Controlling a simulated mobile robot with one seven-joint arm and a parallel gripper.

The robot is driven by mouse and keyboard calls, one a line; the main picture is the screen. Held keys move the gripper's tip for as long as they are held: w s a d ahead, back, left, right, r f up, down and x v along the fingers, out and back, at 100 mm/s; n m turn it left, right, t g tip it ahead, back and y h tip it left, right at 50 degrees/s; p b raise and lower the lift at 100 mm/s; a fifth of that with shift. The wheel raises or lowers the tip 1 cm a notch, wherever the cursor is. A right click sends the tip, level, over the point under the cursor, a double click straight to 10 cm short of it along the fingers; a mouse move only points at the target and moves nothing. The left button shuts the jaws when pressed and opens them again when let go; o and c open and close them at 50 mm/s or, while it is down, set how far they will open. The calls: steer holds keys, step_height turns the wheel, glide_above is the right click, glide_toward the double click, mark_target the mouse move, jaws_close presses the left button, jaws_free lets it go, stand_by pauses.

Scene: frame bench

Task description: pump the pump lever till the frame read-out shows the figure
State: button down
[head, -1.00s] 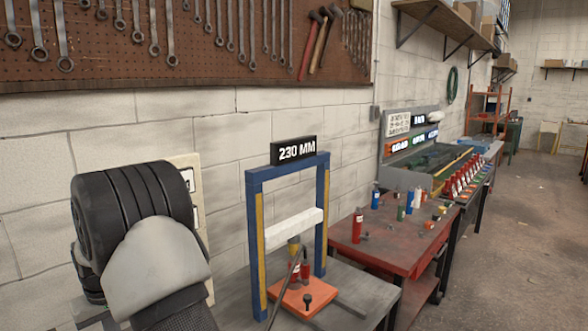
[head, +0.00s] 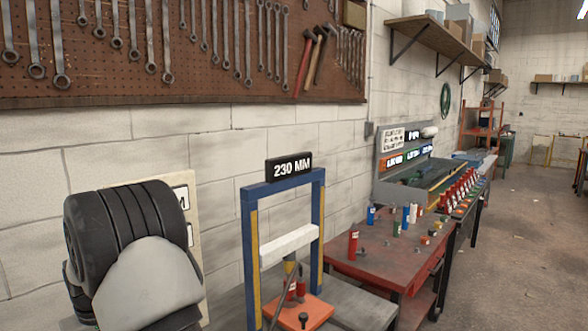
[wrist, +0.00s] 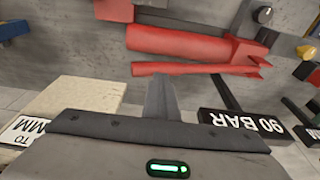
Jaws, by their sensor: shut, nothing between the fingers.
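The blue frame (head: 249,262) stands on the grey bench in the head view. Its black read-out (head: 288,167) on top shows 230 MM. A white crossbar (head: 289,245) spans the posts above an orange base (head: 300,314). A thin dark rod (head: 281,296), perhaps the pump lever, slants up in front of small red cylinders. My gripper (wrist: 158,90) is shut and empty in the wrist view; in the head view it is hidden or out of frame. A pale card (head: 187,208), partly behind my arm, carries lettering. In the wrist view it reads TO and MM upside down.
In the wrist view, red parts (wrist: 190,43) lie beyond the fingertips, with a 90 BAR sign (wrist: 243,127) at right. A red table (head: 372,262) with several small cylinders stands right of the frame. Open floor (head: 535,235) lies at the far right.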

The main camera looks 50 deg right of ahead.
step_height(320, 180, down, 8)
steer(key=b, duration=0.4)
steer(key=shift+r+b, duration=0.15)
steer(key=shift+b, duration=0.25)
step_height(320, 180, up, 8)
steer(key=p, duration=0.5)
steer(key=shift+f, duration=0.2)
step_height(320, 180, down, 8)
steer(key=b, duration=0.5)
steer(key=shift+f, duration=0.1)
step_height(320, 180, up, 8)
steer(key=p, duration=0.5)
stand_by(0.8)
stand_by(1.6)
steer(key=shift+r, duration=0.2)
stand_by(0.7)
